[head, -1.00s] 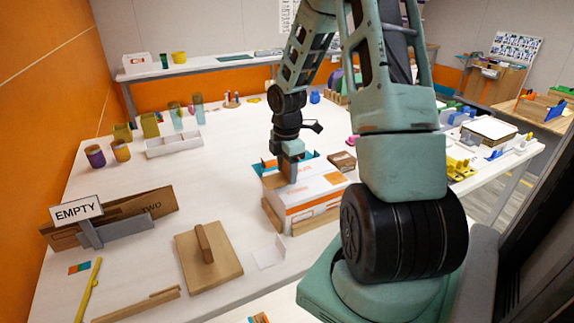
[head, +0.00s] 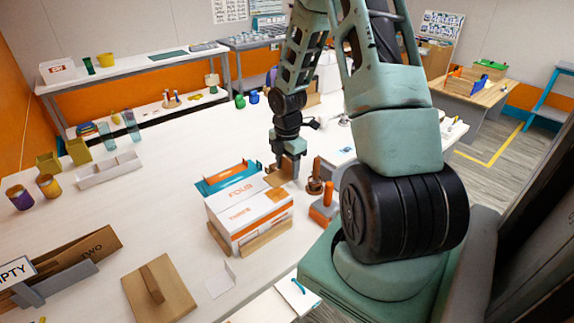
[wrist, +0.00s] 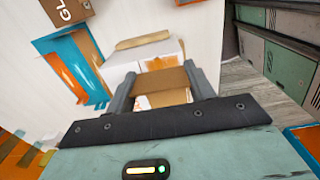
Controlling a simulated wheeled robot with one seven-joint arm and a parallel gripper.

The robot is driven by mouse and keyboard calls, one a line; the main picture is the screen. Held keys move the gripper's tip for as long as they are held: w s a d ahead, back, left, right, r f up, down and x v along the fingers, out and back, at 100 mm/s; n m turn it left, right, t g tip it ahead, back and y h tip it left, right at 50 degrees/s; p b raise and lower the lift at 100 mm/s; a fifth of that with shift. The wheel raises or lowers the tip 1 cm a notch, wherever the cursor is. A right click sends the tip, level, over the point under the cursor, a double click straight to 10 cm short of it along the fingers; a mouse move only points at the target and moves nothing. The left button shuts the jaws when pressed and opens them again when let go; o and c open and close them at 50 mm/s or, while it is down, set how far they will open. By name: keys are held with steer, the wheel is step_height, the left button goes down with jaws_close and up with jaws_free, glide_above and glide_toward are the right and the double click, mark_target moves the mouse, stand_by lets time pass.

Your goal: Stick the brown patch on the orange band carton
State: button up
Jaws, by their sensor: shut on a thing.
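The orange band carton (head: 248,206) is a white box with orange bands and lettering, standing on the white table. Its white and orange surface also shows beyond my fingers in the wrist view (wrist: 175,47). My gripper (head: 287,168) is at the carton's far right edge in the head view. In the wrist view my gripper (wrist: 162,88) is shut on the brown patch (wrist: 163,79), which spans between the two fingers. The patch (head: 275,179) shows as a small brown piece beside the carton's top in the head view. I cannot tell whether it touches the carton.
Orange-handled tools (head: 323,207) stand close right of the carton. A teal and orange piece (head: 225,177) lies behind it. The table between tray and carton is clear.

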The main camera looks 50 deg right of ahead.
mark_target(287, 173)
steer(key=shift+r+p, duration=0.1)
steer(key=shift+p, duration=0.25)
steer(key=shift+f+b, duration=1.5)
steer(key=shift+f, duration=0.85)
steer(key=shift+f, duration=0.15)
steer(key=shift+f, duration=0.35)
steer(key=shift+f, duration=0.1)
steer(key=o, duration=1)
